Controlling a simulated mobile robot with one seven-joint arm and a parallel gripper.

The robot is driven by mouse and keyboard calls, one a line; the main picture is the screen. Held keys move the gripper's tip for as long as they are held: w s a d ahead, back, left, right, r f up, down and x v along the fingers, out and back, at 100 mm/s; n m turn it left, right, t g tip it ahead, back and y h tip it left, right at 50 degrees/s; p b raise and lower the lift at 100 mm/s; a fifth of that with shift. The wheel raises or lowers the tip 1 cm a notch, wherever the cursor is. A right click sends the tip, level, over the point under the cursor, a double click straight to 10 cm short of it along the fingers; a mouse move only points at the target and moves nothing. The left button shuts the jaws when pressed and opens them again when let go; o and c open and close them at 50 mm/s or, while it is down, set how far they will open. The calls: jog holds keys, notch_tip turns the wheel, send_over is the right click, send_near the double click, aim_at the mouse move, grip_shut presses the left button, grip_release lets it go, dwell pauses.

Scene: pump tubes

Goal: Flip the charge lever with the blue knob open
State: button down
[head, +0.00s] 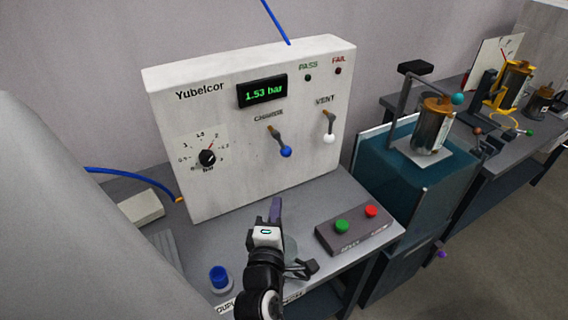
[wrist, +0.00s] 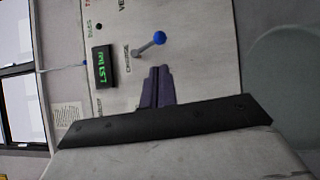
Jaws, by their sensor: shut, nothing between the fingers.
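The charge lever (head: 278,141) is on the front of the white Yubelcor panel (head: 230,180), below the label CHARGE. It slants down and to the right and ends in a blue knob (head: 286,152). In the wrist view, turned on its side, the lever (wrist: 146,48) and its blue knob (wrist: 159,38) show just beyond my fingertips. My gripper (head: 276,202) is shut and empty, in front of the panel and below the knob, apart from it in the head view. In the wrist view its purple fingers (wrist: 160,70) lie together.
The vent lever (head: 329,127) with a white knob is to the right. The display (head: 262,91) reads 1.53 bar. A dial (head: 207,157) is at the left.

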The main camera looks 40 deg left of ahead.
jog(key=shift+w, duration=0.1)
send_near(285, 155)
jog(key=x, duration=0.5)
jog(key=shift+w+a+r, duration=0.1)
jog(key=shift+w, duration=0.15)
jog(key=shift+w+a, duration=0.35)
jog(key=shift+w, duration=0.25)
